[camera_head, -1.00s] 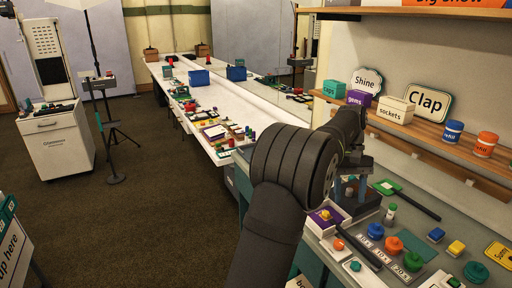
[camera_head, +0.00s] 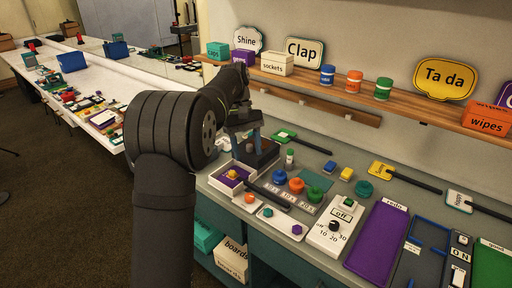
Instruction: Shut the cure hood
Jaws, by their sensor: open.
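My gripper (camera_head: 246,136) is at the end of my black arm, over the back left of the grey-green bench. It is open, small in view and partly hidden by my arm. Just below it is a white tray (camera_head: 213,181) with a purple pad and a small yellow piece. A dark grey block-like shape (camera_head: 264,158) stands beside the tray, close under the gripper. I cannot tell whether this is the cure hood, or whether gripper and shape touch. No other thing in view is clearly the hood.
A white dial box (camera_head: 331,240) marked off, 10, 20, 30 stands right of several coloured knobs. A purple panel (camera_head: 378,238) and an ON switch box (camera_head: 459,262) lie farther right. A wooden shelf (camera_head: 335,88) with tubs and signs runs above the back.

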